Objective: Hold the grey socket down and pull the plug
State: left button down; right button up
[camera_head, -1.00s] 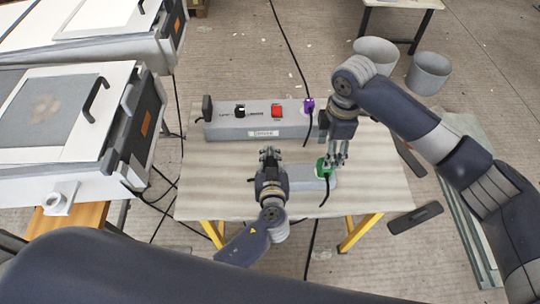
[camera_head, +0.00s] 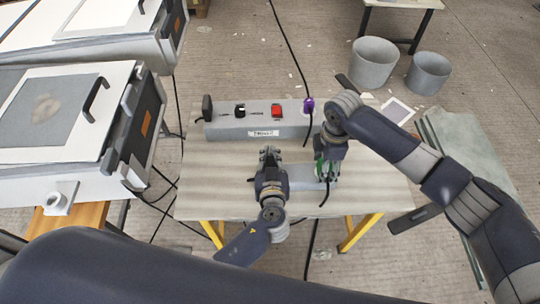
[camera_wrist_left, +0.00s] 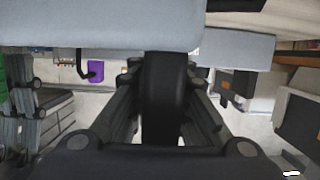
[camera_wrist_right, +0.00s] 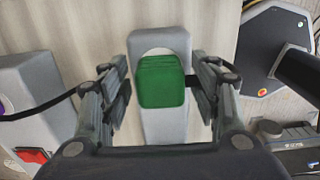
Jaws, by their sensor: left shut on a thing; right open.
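The grey socket (camera_head: 303,177) is a long block lying near the table's front edge. The green plug (camera_wrist_right: 160,80) sits in its right end, and it shows partly between the fingers in the head view (camera_head: 321,168). My right gripper (camera_wrist_right: 162,88) is open, with one finger on each side of the green plug. The right gripper hides much of the plug in the head view.
A grey control box (camera_head: 225,130) with a black knob, a red switch (camera_head: 277,111) and a purple plug (camera_head: 309,105) stands behind on the table (camera_head: 375,185). Dark cables run over the table. Two grey buckets (camera_head: 373,63) stand on the floor at the back right.

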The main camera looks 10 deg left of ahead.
dwell(0.9)
grip_shut()
jog(key=shift+r, duration=3)
jog(key=shift+r, duration=0.1)
jog(key=shift+r, duration=2.4)
pick_arm(q)
jog(key=c, duration=1.4)
grip_release()
jog(key=shift+c, duration=0.2)
